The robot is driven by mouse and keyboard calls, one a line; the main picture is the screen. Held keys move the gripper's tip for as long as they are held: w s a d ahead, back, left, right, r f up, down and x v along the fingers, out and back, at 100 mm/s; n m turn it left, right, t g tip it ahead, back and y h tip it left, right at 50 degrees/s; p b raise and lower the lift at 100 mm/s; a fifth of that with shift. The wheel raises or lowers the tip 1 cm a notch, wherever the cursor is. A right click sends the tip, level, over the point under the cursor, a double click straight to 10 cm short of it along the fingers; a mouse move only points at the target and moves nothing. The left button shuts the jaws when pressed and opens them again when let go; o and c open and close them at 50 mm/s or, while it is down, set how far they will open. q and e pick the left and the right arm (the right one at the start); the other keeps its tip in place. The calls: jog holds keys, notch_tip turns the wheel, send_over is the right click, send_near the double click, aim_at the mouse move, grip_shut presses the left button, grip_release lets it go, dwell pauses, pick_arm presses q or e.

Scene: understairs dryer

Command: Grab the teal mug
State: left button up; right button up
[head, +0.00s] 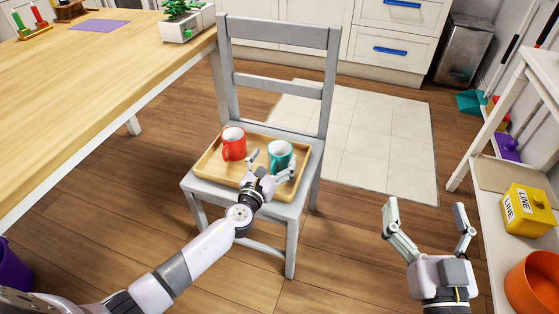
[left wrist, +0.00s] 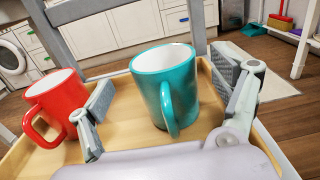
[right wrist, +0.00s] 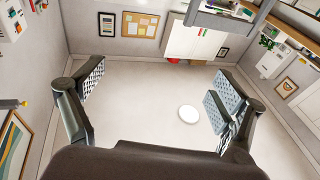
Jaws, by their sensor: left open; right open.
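The teal mug (head: 279,154) stands upright on a wooden tray (head: 209,167) on the seat of a grey chair (head: 281,40). In the left wrist view the teal mug (left wrist: 180,85) is between the spread fingers of my left gripper (left wrist: 170,108), its handle towards me. My left gripper (head: 270,168) is open at the near side of the mug and not closed on it. A red mug (head: 234,144) stands just left of it; in the left wrist view the red mug (left wrist: 55,100) is close to the left finger. My right gripper (head: 430,230) is open and empty, well away.
A wooden table (head: 80,80) with a planter (head: 187,24) stands at left. A white shelf at right holds a yellow box (head: 528,210) and an orange bowl (head: 533,283). The tiled mat (head: 375,140) behind the chair is clear.

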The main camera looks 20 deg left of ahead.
pick_arm(q)
jog(key=w, duration=0.3)
jog(key=shift+w+d+f+b, duration=0.1)
jog(key=shift+d+f+b, duration=0.05)
jog(key=shift+d+b, duration=0.2)
jog(key=shift+w, duration=0.35)
pick_arm(e)
jog(key=r+t, duration=0.1)
jog(key=r, duration=0.1)
jog(key=s+r+t+y, duration=0.1)
jog(key=r, duration=0.1)
jog(key=shift+s+a+r+t, duration=0.2)
jog(key=shift+r+t, duration=0.1)
jog(key=shift+t, duration=0.1)
pick_arm(q)
jog(key=shift+c, duration=0.2)
jog(key=c, duration=1.4)
pick_arm(e)
jog(key=shift+w+f, duration=0.1)
